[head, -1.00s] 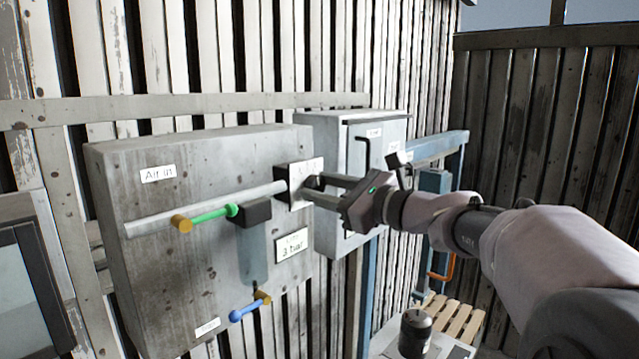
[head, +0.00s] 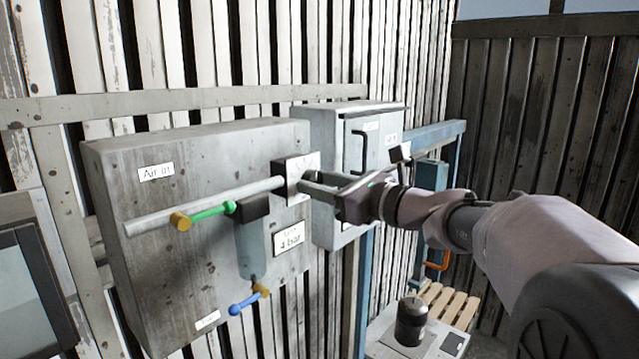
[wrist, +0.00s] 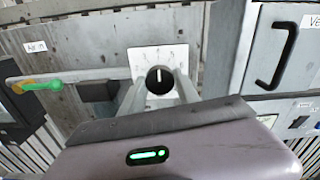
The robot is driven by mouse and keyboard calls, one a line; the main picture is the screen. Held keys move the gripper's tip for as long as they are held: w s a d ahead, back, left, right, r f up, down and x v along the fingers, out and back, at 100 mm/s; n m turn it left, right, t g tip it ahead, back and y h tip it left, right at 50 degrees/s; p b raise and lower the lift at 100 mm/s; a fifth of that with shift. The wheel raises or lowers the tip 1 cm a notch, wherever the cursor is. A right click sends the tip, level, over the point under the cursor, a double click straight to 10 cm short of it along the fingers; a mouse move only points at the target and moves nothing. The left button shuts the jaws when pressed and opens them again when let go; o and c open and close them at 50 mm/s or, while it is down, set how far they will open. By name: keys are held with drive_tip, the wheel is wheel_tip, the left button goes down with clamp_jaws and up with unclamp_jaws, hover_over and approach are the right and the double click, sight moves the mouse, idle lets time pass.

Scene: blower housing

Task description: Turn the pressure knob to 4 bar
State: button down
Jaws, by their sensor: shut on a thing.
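The pressure knob (wrist: 160,79) is round and black with a white pointer line, on a pale square dial plate (wrist: 150,55). In the wrist view the line points nearly straight up. My gripper (wrist: 160,90) is shut on the knob, with a finger on each side of it. In the head view my gripper (head: 308,186) reaches the dial plate (head: 296,174) from the right and its fingers hide most of the knob. The display label (head: 289,238) below the plate reads 4 bar.
A pipe with a green-handled valve (head: 208,213) runs left of the dial on the grey panel (head: 150,250). A blue-handled valve (head: 248,302) hangs below. A grey cabinet (head: 335,125) with a black handle stands close on the right. A dark canister (head: 411,322) stands low at the front.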

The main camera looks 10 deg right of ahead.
drive_tip(key=c, duration=0.9)
unclamp_jaws()
drive_tip(key=b+v, duration=0.4)
drive_tip(key=v, duration=1.3)
drive_tip(key=shift+s+d, duration=0.15)
